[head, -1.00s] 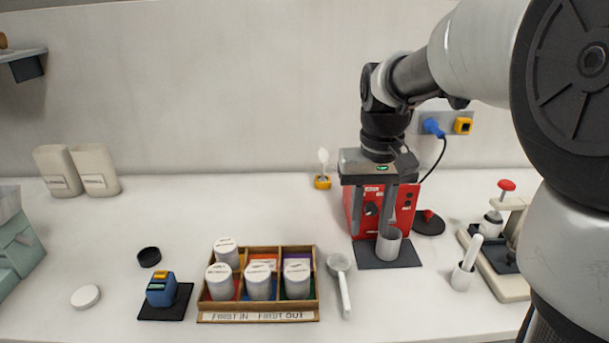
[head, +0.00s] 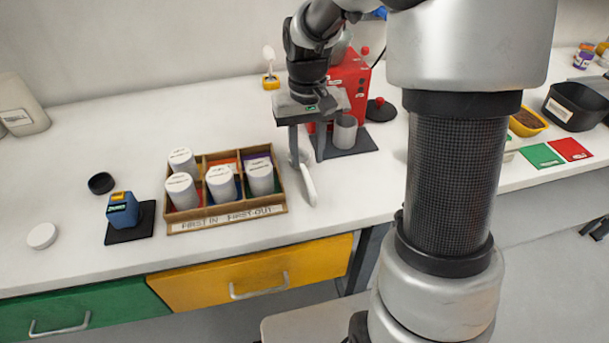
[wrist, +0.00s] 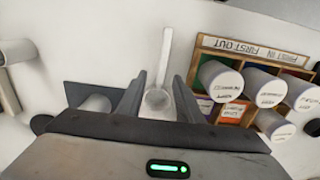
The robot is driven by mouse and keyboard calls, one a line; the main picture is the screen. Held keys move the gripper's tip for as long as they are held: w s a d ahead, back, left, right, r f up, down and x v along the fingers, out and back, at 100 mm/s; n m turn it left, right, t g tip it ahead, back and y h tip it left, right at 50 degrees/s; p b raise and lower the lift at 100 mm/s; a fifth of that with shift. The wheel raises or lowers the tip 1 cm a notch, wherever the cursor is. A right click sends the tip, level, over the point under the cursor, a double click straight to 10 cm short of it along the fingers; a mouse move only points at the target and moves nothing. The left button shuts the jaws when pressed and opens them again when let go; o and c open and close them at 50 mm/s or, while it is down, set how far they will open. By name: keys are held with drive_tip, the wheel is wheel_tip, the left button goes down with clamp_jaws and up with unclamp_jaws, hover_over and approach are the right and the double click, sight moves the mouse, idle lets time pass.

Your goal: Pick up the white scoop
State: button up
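The white scoop (head: 309,188) lies on the counter just right of the wooden sorting tray, its handle toward the front edge. Its bowl is mostly hidden behind my gripper in the head view. In the wrist view the scoop (wrist: 166,55) shows whole, with its round bowl between my two fingers and its handle reaching away past the fingertips. My gripper (head: 306,162) is open and empty, pointing down over the bowl end. The gripper also shows in the wrist view (wrist: 159,78), one finger on each side of the scoop. I cannot tell how high the fingertips are.
The wooden tray (head: 230,213) with several white jars stands close left of the scoop. A red machine (head: 352,80) with a metal cup (head: 345,131) in front stands behind right. A small blue device (head: 122,210) on a black mat is farther left. Counter in front of the scoop is clear.

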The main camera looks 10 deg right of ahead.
sight(305, 168)
drive_tip(key=shift+w+a+f+b, duration=0.1)
drive_tip(key=shift+w+f+b, duration=0.1)
drive_tip(key=shift+f, duration=0.8)
drive_tip(key=shift+w+f+b, duration=0.1)
drive_tip(key=shift+f+b, duration=0.05)
drive_tip(key=shift+f, duration=0.85)
drive_tip(key=shift+w+a+f+b, duration=0.1)
drive_tip(key=shift+w+f+b, duration=0.1)
drive_tip(key=shift+f, duration=0.8)
clamp_jaws()
